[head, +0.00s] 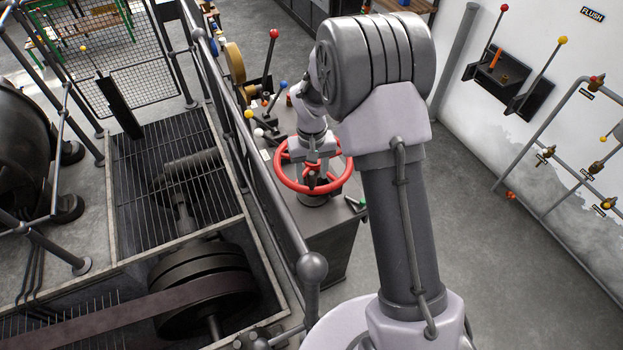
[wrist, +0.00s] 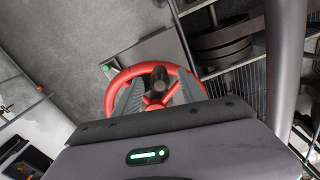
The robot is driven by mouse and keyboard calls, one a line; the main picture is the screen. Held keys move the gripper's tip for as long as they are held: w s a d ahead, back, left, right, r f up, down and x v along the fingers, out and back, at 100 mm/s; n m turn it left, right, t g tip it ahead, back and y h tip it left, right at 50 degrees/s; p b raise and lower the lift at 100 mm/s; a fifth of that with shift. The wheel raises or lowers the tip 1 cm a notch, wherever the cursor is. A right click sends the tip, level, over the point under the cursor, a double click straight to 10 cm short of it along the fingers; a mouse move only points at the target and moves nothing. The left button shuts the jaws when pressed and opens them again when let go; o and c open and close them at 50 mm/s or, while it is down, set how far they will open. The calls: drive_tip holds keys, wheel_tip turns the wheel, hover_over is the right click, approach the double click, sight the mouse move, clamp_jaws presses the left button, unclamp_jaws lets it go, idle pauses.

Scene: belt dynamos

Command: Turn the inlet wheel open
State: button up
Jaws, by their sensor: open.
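The red inlet wheel (head: 347,174) lies nearly flat on top of a grey cabinet (head: 330,245) beside the railing. My gripper (head: 313,170) is above its middle, pointing down, and partly covers it. In the wrist view the red wheel (wrist: 150,70) shows beyond my gripper. The two grey fingers of my gripper (wrist: 158,85) are spread apart over the wheel. A dark knob (wrist: 160,76) shows between the fingertips. I cannot tell whether the fingers touch the wheel. The wheel's lower part is hidden by my gripper body in the wrist view.
A railing (head: 270,205) runs close along the cabinet's left side, with a belt pulley (head: 205,290) in the pit beyond. Levers with red (head: 273,34), blue and yellow knobs stand behind the wheel. Wall pipes (head: 560,130) are at right. The floor (head: 490,260) on the right is clear.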

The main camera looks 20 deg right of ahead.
drive_tip(key=shift+f, duration=1.25)
drive_tip(key=shift+w, duration=0.1)
drive_tip(key=shift+c, duration=0.4)
clamp_jaws()
